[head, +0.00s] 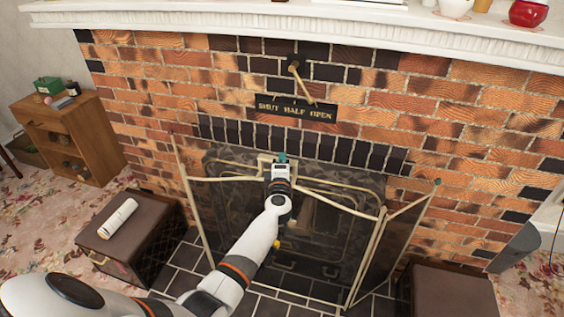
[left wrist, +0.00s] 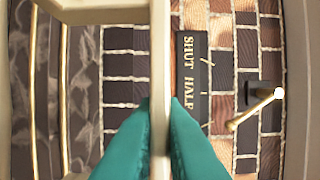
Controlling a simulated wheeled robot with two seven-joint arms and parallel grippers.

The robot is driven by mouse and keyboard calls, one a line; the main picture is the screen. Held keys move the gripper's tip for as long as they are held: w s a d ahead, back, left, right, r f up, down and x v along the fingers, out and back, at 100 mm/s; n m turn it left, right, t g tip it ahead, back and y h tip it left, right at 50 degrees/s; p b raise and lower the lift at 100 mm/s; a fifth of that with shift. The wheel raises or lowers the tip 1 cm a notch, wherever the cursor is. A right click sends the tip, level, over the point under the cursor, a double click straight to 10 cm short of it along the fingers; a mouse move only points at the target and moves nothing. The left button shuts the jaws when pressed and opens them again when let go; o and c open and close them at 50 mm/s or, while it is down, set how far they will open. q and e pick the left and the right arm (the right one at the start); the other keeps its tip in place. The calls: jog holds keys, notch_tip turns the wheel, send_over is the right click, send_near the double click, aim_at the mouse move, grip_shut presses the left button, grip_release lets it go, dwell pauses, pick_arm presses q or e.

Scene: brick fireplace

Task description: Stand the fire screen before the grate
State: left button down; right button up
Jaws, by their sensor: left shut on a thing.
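The fire screen (head: 392,243) is a folding mesh screen with a cream frame. It stands upright on the dark hearth tiles in front of the dark grate (head: 318,222), its side panels angled. The grate shows dimly through the mesh. My left gripper (head: 280,160) is at the top middle of the screen. In the left wrist view its teal fingertips (left wrist: 160,112) are shut on a cream bar of the screen (left wrist: 160,45). My left arm hides part of the middle panel and its lower edge. My right gripper is not in view.
A brown box seat (head: 120,212) with a white roll (head: 118,218) stands left of the hearth, another box (head: 450,290) to the right. A lever (head: 302,80) and a "SHUT HALF OPEN" plate (head: 295,108) are on the brick wall above. A wooden shelf unit (head: 65,125) stands far left.

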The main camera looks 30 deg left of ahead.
pick_arm(q)
jog(key=shift+r, duration=0.4)
dwell(0.4)
jog(key=c, duration=1.5)
grip_release()
jog(key=shift+s+d, duration=0.1)
jog(key=shift+o, duration=1.3)
jog(key=shift+s+f, duration=0.1)
jog(key=shift+f, duration=0.4)
jog(key=shift+o, duration=0.6)
jog(key=shift+r, duration=0.15)
